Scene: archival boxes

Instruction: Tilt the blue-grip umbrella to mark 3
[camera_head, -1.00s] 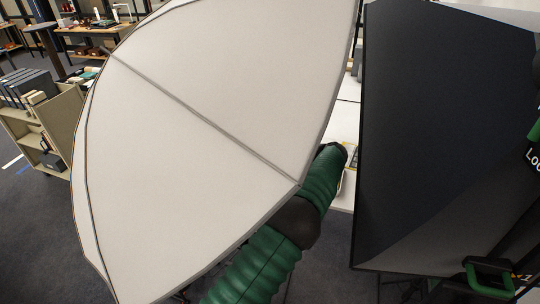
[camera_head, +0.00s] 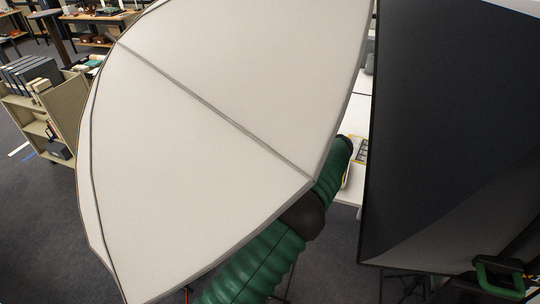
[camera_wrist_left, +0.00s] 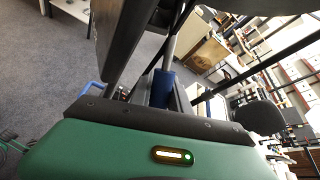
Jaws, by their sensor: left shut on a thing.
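A large white umbrella (camera_head: 225,120) fills the left and middle of the head view, its ribs showing as grey seams. My left arm passes below and behind its lower edge, and the umbrella hides the gripper there. In the left wrist view, a blue grip (camera_wrist_left: 163,88) on a grey shaft (camera_wrist_left: 170,50) stands between the dark fingers of my left gripper (camera_wrist_left: 162,98), which is shut on it. The numbered marks cannot be made out.
A large black panel (camera_head: 440,120), apparently a softbox, stands close to the umbrella on the right. A white table (camera_head: 350,190) shows in the gap between them. A book cart (camera_head: 62,110) with grey boxes stands at left on grey carpet (camera_head: 40,230).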

